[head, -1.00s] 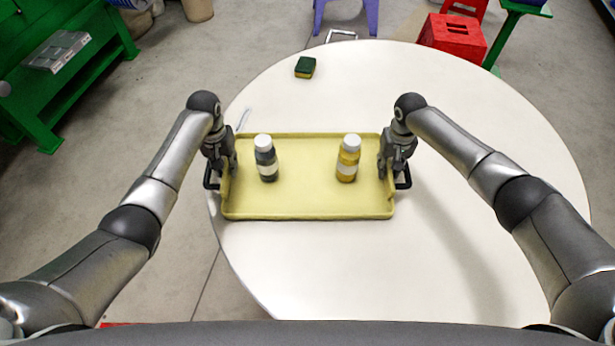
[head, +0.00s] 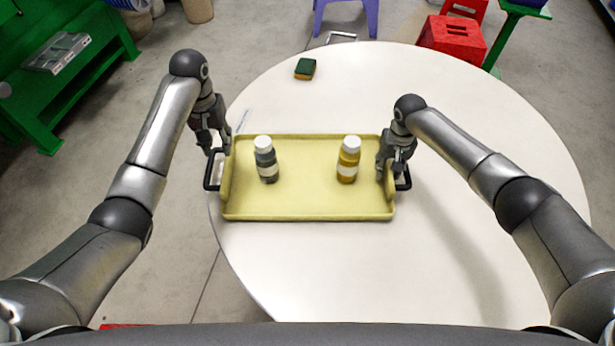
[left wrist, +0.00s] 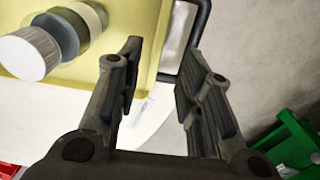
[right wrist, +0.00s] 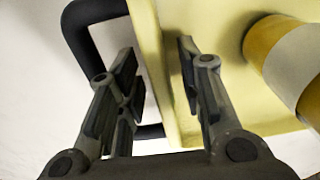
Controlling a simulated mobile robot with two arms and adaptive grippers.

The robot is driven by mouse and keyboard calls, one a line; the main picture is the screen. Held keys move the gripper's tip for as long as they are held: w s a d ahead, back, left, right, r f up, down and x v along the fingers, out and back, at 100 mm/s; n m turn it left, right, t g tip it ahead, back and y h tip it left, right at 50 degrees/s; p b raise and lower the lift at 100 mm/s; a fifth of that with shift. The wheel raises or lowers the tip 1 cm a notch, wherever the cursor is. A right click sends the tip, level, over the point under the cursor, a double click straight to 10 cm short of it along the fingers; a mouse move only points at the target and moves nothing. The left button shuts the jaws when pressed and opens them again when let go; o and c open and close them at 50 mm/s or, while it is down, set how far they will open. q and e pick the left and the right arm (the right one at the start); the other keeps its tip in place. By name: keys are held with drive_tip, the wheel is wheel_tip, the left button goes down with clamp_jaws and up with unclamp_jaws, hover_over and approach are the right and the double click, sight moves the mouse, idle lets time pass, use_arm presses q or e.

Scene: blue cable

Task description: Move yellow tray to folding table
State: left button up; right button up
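The yellow tray (head: 305,203) lies flat on a round white table (head: 480,190), near its left edge. It carries a dark bottle (head: 265,160) and a yellow bottle (head: 348,160), both upright with white caps. Black handles stand at its left end (head: 212,172) and right end (head: 405,180). My left gripper (head: 217,150) is open and empty, just above the left handle and apart from it. The left wrist view shows a clear gap between its fingers. My right gripper (right wrist: 158,75) is open, its fingers on either side of the tray's right wall by the handle.
A green and yellow sponge (head: 305,69) lies at the back of the table. The table's right half is clear. A red stool (head: 453,38) and a purple stool (head: 345,15) stand behind it. Green shelving (head: 90,50) is at the far left.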

wheel_tip(320, 180, up, 12)
idle(0.6)
idle(0.5)
